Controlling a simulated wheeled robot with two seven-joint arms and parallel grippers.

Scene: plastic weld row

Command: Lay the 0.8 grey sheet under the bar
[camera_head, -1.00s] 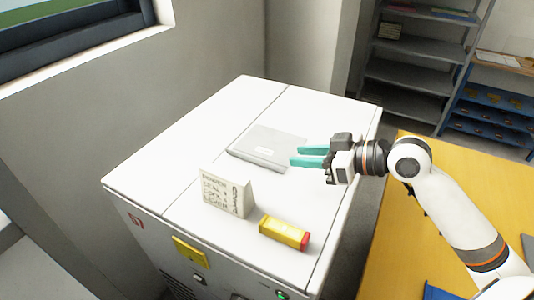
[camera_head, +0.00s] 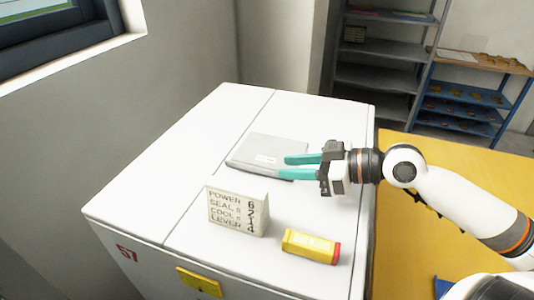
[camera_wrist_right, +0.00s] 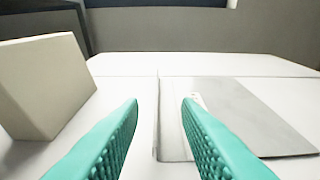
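A flat grey sheet (camera_head: 262,150) with a small pale label lies on the white cabinet top (camera_head: 165,160). It also shows at right in the right wrist view (camera_wrist_right: 250,112). My right gripper (camera_head: 283,167) has two teal fingers, spread apart with nothing held between them. They point left at the sheet's front right part, and the near finger overlaps its edge in the head view. In the right wrist view the fingers (camera_wrist_right: 161,102) stand apart, the right one in front of the sheet. I cannot tell whether they touch it. I cannot make out a bar. My left gripper is not in view.
A cream block with printed settings (camera_head: 238,211) stands in front of the sheet. A yellow box with a red end (camera_head: 311,246) lies at the front right. A yellow surface (camera_head: 440,185) and shelves (camera_head: 380,75) are beyond. The cabinet top's left side is clear.

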